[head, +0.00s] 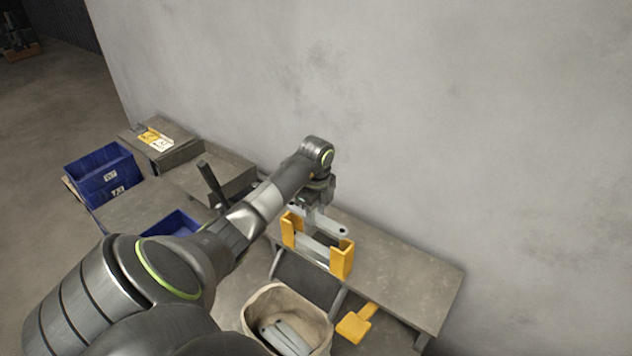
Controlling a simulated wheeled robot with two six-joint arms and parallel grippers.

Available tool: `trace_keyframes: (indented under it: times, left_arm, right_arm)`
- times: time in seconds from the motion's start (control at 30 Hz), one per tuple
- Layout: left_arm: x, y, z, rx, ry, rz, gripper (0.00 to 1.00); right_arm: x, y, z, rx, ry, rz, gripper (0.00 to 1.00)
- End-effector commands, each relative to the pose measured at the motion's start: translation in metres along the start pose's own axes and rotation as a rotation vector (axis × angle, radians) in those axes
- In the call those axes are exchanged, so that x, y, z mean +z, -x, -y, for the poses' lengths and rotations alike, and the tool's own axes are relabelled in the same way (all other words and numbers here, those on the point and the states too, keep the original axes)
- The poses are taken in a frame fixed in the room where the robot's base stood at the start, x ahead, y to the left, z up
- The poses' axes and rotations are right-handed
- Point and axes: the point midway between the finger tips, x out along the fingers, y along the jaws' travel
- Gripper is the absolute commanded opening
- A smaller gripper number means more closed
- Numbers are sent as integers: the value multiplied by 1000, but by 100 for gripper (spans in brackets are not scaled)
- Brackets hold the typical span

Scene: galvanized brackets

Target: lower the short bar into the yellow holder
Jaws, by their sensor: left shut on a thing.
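My left gripper (312,204) reaches in from the left and points down over the bench. It is shut on the short bar (330,226), a light grey flat piece with a dark hole near its right end. The bar is above the yellow holder (343,262), roughly along its length. The holder has two yellow end pieces, and a light grey piece (312,252) shows low between them. The bar's left part is hidden by the gripper. I cannot tell whether the bar touches the holder. My right gripper is not in view.
The grey bench (410,275) is clear right of the holder. In front are an open sack (256,308) with grey bars inside and a yellow flat piece (353,327). Blue bins (103,175) stand at left. A wall rises behind the bench.

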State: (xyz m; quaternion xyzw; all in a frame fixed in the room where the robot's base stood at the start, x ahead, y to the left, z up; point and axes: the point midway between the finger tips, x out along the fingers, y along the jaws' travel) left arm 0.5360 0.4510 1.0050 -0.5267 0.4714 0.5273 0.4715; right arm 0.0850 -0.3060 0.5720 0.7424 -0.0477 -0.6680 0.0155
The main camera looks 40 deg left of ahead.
Motion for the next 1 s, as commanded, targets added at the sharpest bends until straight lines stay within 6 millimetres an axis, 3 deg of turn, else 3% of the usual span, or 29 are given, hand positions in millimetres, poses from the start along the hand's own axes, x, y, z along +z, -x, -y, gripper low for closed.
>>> trace_keyframes:
  times: [1.0]
  left_arm:
    - [0,-64,0,0,-1,-1,0]
  right_arm:
    - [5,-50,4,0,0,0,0]
